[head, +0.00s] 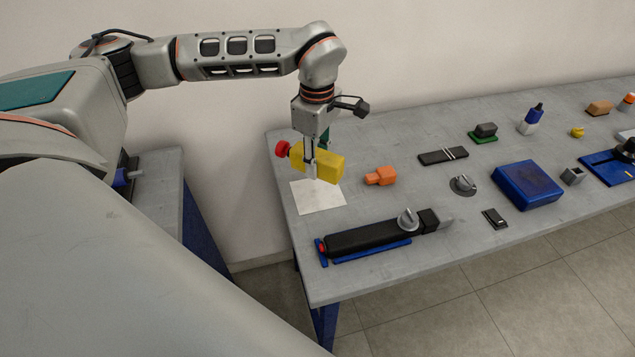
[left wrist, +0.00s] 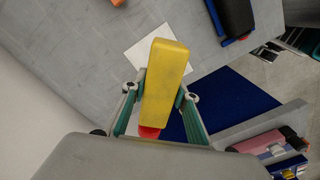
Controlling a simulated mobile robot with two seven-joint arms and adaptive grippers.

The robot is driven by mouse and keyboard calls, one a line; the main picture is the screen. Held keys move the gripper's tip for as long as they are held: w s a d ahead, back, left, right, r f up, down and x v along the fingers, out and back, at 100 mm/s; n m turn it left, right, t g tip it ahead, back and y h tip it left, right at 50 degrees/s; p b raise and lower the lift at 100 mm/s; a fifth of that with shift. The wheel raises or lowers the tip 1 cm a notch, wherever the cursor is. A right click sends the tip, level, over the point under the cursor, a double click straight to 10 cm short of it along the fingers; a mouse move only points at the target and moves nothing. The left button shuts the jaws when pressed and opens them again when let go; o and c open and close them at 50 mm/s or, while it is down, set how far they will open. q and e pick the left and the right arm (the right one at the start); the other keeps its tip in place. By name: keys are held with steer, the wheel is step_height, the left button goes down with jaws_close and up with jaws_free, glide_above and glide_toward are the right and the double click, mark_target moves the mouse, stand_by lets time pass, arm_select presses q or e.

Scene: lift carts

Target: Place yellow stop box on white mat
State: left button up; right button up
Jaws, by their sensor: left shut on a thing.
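The yellow stop box (head: 329,166) is a yellow block with a red button on one end. My left gripper (head: 311,165) is shut on it, with the fingers on either side. In the left wrist view the yellow stop box (left wrist: 165,84) stands between the green-backed fingers of my left gripper (left wrist: 161,95), its red end toward the palm. The white mat (head: 318,198) lies flat near the table's left end. The box appears above the mat's back edge, apart from it. The mat (left wrist: 148,45) is partly hidden behind the box in the left wrist view. My right gripper is not in view.
An orange block (head: 381,176) lies just right of the mat. A long black tool (head: 370,237) on a blue holder lies in front of it. A blue box (head: 527,185) and several small items stand farther right. The table's left edge is close to the mat.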

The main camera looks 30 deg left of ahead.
mark_target(317, 153)
arm_select(q)
steer(key=shift+f, duration=3.75)
steer(key=shift+f, duration=0.15)
steer(key=o, duration=1.3)
step_height(317, 153, up, 12)
steer(key=shift+r, duration=0.15)
